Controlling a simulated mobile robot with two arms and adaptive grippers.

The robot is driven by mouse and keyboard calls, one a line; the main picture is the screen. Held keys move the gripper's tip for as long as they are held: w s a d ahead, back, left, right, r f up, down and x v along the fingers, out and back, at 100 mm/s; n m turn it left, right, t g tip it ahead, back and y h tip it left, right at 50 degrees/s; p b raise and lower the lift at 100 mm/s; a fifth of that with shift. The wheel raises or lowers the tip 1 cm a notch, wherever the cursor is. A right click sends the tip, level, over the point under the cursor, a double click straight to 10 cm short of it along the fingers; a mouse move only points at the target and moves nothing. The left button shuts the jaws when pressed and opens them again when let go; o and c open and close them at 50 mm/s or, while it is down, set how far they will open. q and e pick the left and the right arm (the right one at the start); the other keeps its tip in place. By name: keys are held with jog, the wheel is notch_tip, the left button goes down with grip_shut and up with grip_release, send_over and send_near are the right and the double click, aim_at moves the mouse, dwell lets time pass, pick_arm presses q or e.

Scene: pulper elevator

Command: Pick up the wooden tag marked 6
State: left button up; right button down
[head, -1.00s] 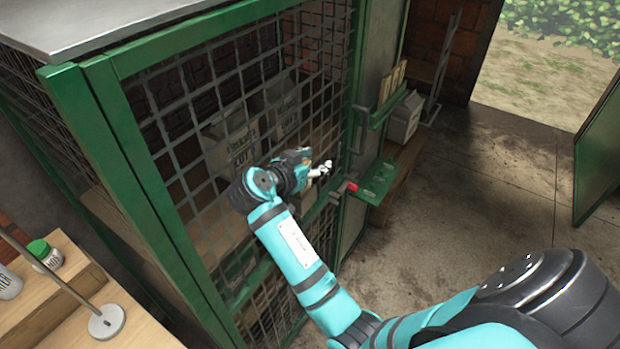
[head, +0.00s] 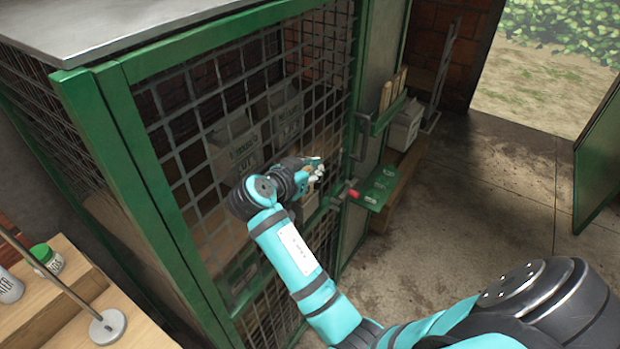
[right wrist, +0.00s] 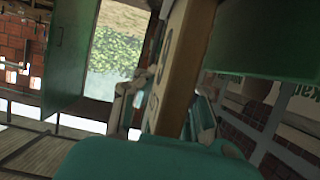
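My right gripper (head: 315,172) is in front of the mesh door of the green cage (head: 150,160). In the right wrist view a wooden tag (right wrist: 178,65) stands between the two fingers (right wrist: 165,108), and its lower end runs down to the palm. The fingers look closed on its sides. The tag bears dark rounded marks, too dim and slanted to read surely. In the head view several other wooden tags (head: 393,90) stand in a green rack on the cage's right side, right of and above the gripper. My left gripper is out of view.
A green ledge (head: 381,186) with pale labels juts out below the rack, with a red-ended handle (head: 351,193) beside it. Boxes sit behind the mesh. A wooden bench (head: 130,325) with a green-lidded jar (head: 47,260) is at lower left. The floor (head: 480,200) at right is clear.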

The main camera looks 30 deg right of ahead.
jog(key=shift+r, duration=0.5)
notch_tip(320, 180, up, 6)
jog(key=b, duration=0.2)
jog(key=s+d, duration=0.3)
jog(key=s, duration=0.5)
jog(key=s+d, duration=0.3)
jog(key=s, duration=0.5)
jog(key=shift+s+d+b, duration=0.3)
jog(key=shift+s+d, duration=0.05)
jog(key=shift+d, duration=0.05)
jog(key=shift+c, duration=2.1)
grip_release()
